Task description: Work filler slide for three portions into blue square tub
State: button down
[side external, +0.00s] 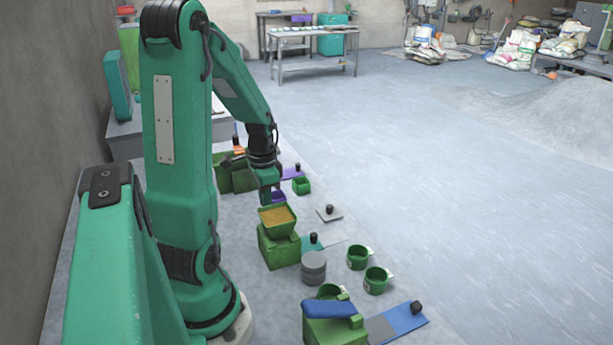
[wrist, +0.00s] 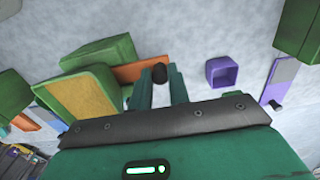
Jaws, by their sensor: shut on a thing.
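A green hopper holding tan powder (side external: 278,215) sits on a green block; its tan fill also shows at the left in the wrist view (wrist: 88,103). An orange slide (wrist: 129,73) runs out from beside it and bears a black knob (wrist: 160,72). My gripper (wrist: 161,80) is shut on that knob; in the side view my gripper (side external: 270,190) is just behind the hopper, its fingertips partly hidden. A square purple tub (wrist: 221,77) stands upright on the floor right of the knob, apart from the slide. I see no clearly blue tub. The tub's contents cannot be made out.
A purple slide (side external: 292,173) and a green square tub (side external: 301,186) lie beyond my gripper.

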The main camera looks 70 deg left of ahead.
jog(key=shift+a, duration=1.4)
jog(key=shift+a+r, duration=0.1)
jog(key=shift+a, duration=0.05)
dwell(0.4)
jog(key=shift+d, duration=1.75)
jog(key=shift+w+a, duration=0.1)
jog(key=shift+a, duration=1.65)
dwell(0.5)
dwell(0.3)
